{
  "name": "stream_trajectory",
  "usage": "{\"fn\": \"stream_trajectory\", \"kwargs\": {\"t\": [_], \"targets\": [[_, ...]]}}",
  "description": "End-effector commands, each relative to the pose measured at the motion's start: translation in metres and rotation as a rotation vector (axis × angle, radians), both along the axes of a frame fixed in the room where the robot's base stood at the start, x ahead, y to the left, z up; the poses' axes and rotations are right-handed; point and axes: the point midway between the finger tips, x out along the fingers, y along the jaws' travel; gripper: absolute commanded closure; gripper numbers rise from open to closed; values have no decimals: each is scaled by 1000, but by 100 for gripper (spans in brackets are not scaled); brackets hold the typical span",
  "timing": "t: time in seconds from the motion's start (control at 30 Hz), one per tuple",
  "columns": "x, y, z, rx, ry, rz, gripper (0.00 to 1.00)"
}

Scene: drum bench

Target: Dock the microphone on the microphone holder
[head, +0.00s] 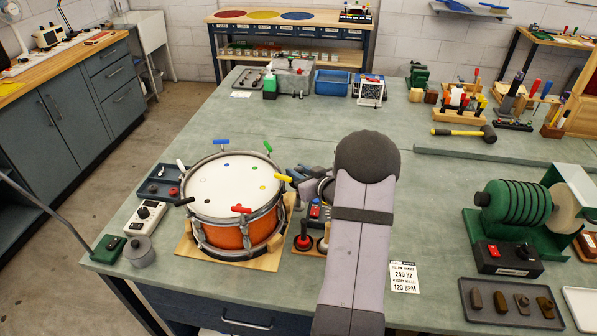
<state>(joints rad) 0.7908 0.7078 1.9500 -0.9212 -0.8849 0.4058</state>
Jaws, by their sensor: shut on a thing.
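My arm crosses the middle of the head view and hides much of what is behind it. My gripper (297,176) shows only in part, just right of the drum's rim and left of my arm. It is shut on a small dark thing that looks like the microphone, but its outline is hard to make out. I cannot tell whether it touches the drum. I cannot pick out the microphone holder for sure; it may be hidden behind my arm.
An orange snare drum (233,233) with coloured keys on its rim stands left of my gripper. Red-knobbed controls (303,241) sit below it. A green machine (514,204) stands at right. A printed card (404,278) lies right of my arm.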

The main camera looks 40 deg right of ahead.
Motion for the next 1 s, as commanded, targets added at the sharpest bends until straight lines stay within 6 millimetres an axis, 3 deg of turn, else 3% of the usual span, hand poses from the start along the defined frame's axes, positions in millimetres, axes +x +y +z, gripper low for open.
{"fn": "stream_trajectory", "kwargs": {"t": [0.37, 0.4, 0.43, 0.77, 1.0], "targets": [[0, 0, -8, 0, -1, 0, 98], [0, 0, -7, 0, -1, 0, 71], [0, 0, -7, 0, -1, 0, 68], [-1, 0, -6, 0, 0, 0, 68], [-13, 0, -1, 1, 1, -1, 68]]}}
